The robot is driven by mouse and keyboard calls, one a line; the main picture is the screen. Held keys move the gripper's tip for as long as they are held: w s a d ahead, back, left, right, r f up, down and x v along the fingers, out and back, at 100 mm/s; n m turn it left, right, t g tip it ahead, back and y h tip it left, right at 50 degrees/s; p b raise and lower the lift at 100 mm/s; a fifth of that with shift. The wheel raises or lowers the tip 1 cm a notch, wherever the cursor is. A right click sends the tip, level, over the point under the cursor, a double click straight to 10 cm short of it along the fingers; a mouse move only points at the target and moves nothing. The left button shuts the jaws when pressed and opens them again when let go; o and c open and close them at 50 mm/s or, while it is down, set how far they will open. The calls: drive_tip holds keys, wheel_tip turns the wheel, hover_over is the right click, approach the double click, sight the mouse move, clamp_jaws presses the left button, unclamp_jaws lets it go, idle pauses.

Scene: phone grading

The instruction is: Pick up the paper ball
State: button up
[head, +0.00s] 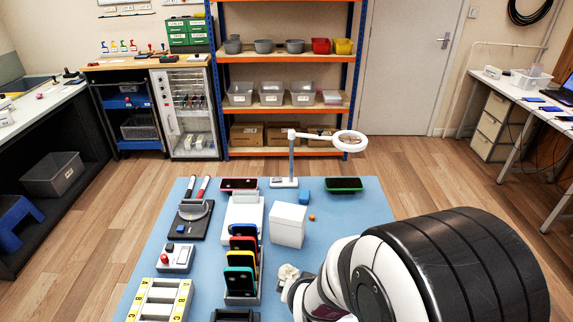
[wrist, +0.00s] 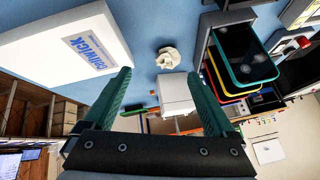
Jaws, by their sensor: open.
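The paper ball (head: 287,271) is a crumpled off-white lump on the blue mat (head: 340,210), right of the phone rack and at the left edge of my arm in the head view. In the wrist view the paper ball (wrist: 169,57) lies on bare mat, just beyond the fingertips and roughly between their lines. My gripper (wrist: 156,74) has two green fingers spread apart with nothing between them. It is apart from the ball. In the head view my arm hides the fingers.
A rack of upright phones (head: 242,258) stands left of the ball. A white box (head: 289,225) stands behind it. In the wrist view a large white box with a blue label (wrist: 60,48) is close to the left finger. Bare mat lies around the ball.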

sight(289, 275)
drive_tip(key=w+f+n+t, duration=0.1)
drive_tip(key=f, duration=0.1)
drive_tip(key=w+a+f+t, duration=0.1)
drive_tip(key=w+f, duration=0.1)
drive_tip(key=w+f+n+t, duration=0.1)
drive_tip(key=t, duration=0.1)
drive_tip(key=shift+w+a+f+n+h, duration=0.2)
drive_tip(key=shift+f+n+h, duration=0.1)
drive_tip(key=shift+f+h, duration=0.1)
drive_tip(key=shift+a+f+n+t, duration=0.2)
drive_tip(key=shift+n+t, duration=0.1)
drive_tip(key=shift+t, duration=0.1)
drive_tip(key=shift+w+a+f, duration=0.1)
drive_tip(key=shift+w+f, duration=0.05)
drive_tip(key=shift+w, duration=0.1)
drive_tip(key=x, duration=0.7)
drive_tip(key=shift+w, duration=0.1)
drive_tip(key=c, duration=1.4)
